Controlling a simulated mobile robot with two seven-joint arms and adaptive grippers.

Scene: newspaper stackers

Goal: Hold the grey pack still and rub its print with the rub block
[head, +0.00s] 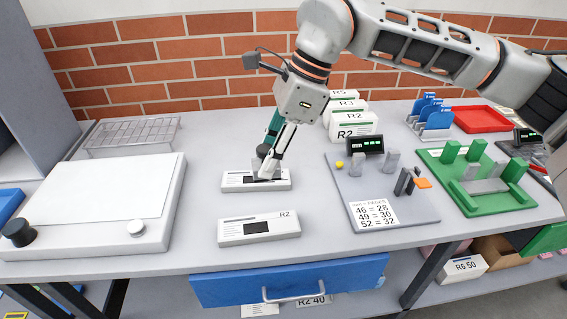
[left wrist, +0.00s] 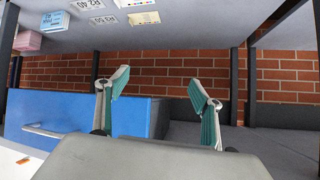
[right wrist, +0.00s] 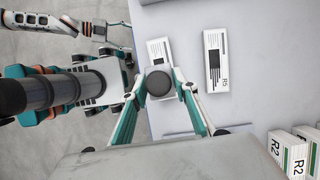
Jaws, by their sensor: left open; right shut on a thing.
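Two pale grey printed packs lie flat on the table: a front pack (head: 235,232) marked R2 and a back pack (head: 232,180). Both also show in the right wrist view, front (right wrist: 155,47) and back (right wrist: 214,45). My right gripper (head: 266,168) is shut on the rub block, whose round dark knob (right wrist: 158,84) sits between the fingers. It overlaps the back pack in the head view but the front pack in the right wrist view, so it appears raised above the table. The block's underside is hidden. My left gripper (left wrist: 158,80) is open and empty, outside the head view.
A white flat board (head: 100,205) and a wire rack (head: 130,136) are at left. A grey fixture (head: 340,190), a green fixture (head: 495,200) and a red tray (head: 482,119) are at right. A blue drawer (head: 290,278) is under the front edge.

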